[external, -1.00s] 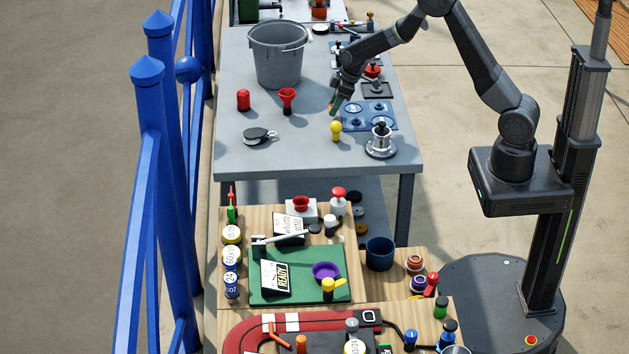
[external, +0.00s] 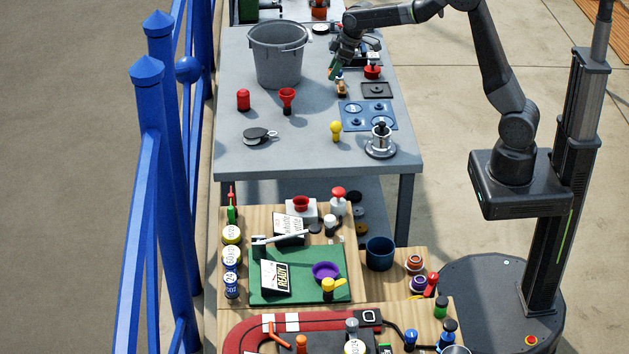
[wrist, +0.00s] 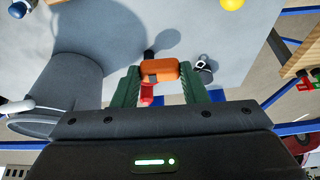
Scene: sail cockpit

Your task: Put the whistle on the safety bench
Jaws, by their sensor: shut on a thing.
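The orange whistle (wrist: 160,71) is held between the green fingertips of my gripper (wrist: 158,84) in the wrist view. In the external view my gripper (external: 334,72) is over the far part of the grey bench (external: 300,165), to the right of the bucket. How high the gripper is above the top cannot be told.
A grey bucket (external: 276,58) stands left of my gripper. A red funnel (external: 287,98) and yellow knob (external: 336,130) stand nearer. The left front has free room.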

